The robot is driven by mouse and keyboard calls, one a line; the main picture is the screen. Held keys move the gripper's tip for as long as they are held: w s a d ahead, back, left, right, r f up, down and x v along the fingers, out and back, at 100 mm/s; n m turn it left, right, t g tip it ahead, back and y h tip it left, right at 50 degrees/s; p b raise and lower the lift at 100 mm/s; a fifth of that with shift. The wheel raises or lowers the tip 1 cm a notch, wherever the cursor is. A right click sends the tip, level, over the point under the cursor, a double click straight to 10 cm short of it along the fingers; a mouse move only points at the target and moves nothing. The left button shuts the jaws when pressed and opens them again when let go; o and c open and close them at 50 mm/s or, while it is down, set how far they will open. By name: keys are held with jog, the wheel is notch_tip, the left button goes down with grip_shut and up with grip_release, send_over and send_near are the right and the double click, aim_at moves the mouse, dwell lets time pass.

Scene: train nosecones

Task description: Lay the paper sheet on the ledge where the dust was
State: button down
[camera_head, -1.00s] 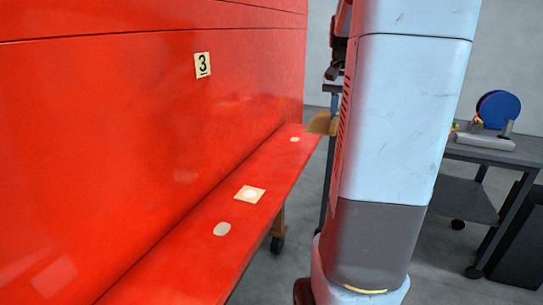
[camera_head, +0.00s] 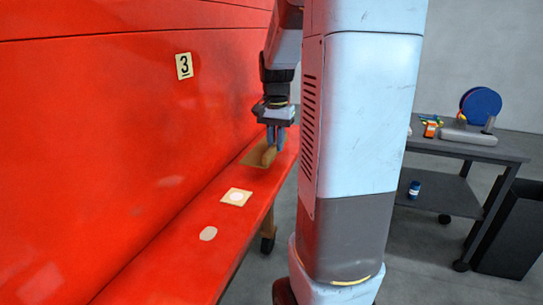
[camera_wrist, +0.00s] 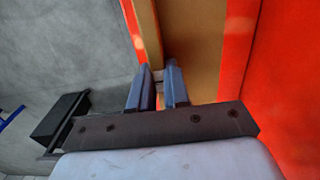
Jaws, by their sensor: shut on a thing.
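My gripper (camera_head: 275,142) is shut on a tan paper sheet (camera_head: 253,156) over the far part of the red ledge (camera_head: 200,272). The sheet lies low over the ledge, with a raised brownish part by the fingers; I cannot tell whether it touches the ledge. In the wrist view the sheet (camera_wrist: 195,38) spreads ahead of my gripper (camera_wrist: 160,76), with red surface on both sides. Another small paper square (camera_head: 236,197) with a pale round spot lies nearer on the ledge. A bare pale spot (camera_head: 208,233) is nearer still. My gripper and sheet hide the ledge beneath them.
A red wall with a "3" marker (camera_head: 184,66) rises along the ledge's left side. A grey cart (camera_head: 470,149) at the right carries a blue disc (camera_head: 481,106) and small items. A dark bin (camera_head: 512,230) stands beside it.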

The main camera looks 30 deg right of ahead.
aim_at(272, 156)
jog(key=shift+w+a+f, duration=0.15)
jog(key=shift+a+f, duration=0.4)
jog(key=shift+f, duration=1.65)
jog(key=c, duration=1.1)
grip_release()
jog(key=shift+f, duration=0.1)
notch_tip(272, 156, up, 11)
jog(key=s+a+n+t, duration=0.5)
jog(key=s+a+n, duration=0.5)
jog(key=s+a, duration=0.6)
jog(key=shift+s+r+t, duration=0.3)
jog(key=shift+s+r, duration=0.05)
jog(key=shift+s, duration=0.2)
